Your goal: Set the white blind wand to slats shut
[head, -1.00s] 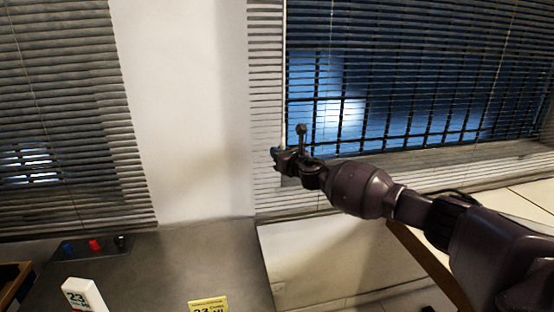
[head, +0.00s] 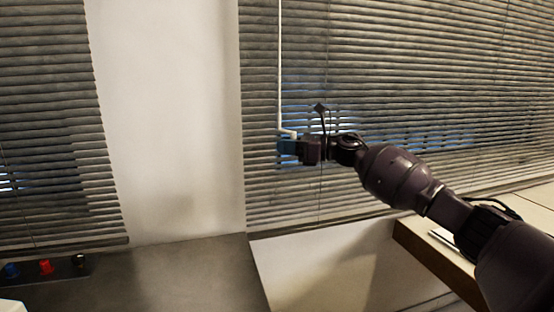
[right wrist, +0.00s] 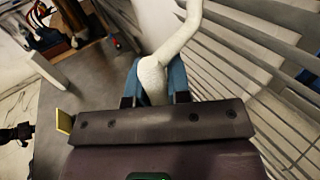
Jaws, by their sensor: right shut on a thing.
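The white blind wand (head: 280,65) hangs in front of the right-hand blind (head: 400,60), with a bent lower end at my right gripper (head: 285,146). In the right wrist view the wand (right wrist: 180,42) comes down between the blue fingertips, and the right gripper (right wrist: 154,88) is shut on its lower end. The slats of this blind are tilted nearly shut, with some blue still showing between them behind the gripper.
A second blind (head: 50,110) hangs at the left, past a white wall strip (head: 165,110). A grey counter (head: 190,275) lies below, with blue, red and black knobs (head: 45,267) at its left. A wooden-edged ledge (head: 435,250) is under my right arm.

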